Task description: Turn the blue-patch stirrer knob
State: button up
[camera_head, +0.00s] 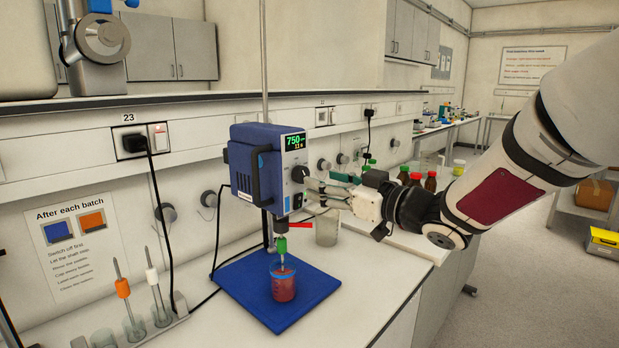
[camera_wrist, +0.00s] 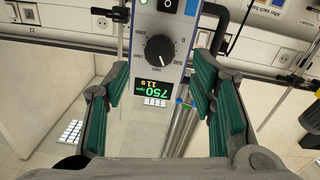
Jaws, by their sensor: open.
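The blue stirrer (camera_head: 257,165) hangs on a metal rod above a blue base plate (camera_head: 305,290). Its lit display (camera_head: 294,142) reads 750. The black knob (camera_head: 299,174) is on the front panel below the display. In the wrist view, the panel appears upside down, with the dark round knob (camera_wrist: 160,48) above the display (camera_wrist: 140,86). My gripper (camera_head: 312,189) is in front of the panel, coming from the right. In the wrist view, my gripper (camera_wrist: 160,80) is open, with green-padded fingers either side of the display and the knob beyond the tips. No finger contact with the knob is visible.
A beaker of red liquid (camera_head: 283,283) stands on the base plate under the stirrer shaft. Several capped bottles (camera_head: 415,179) are at the back. A stirrer rack (camera_head: 150,325) is at the left front.

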aim_at(305, 176)
jog(key=shift+x, duration=2.75)
jog(key=shift+c, duration=0.6)
jog(key=c, duration=1.1)
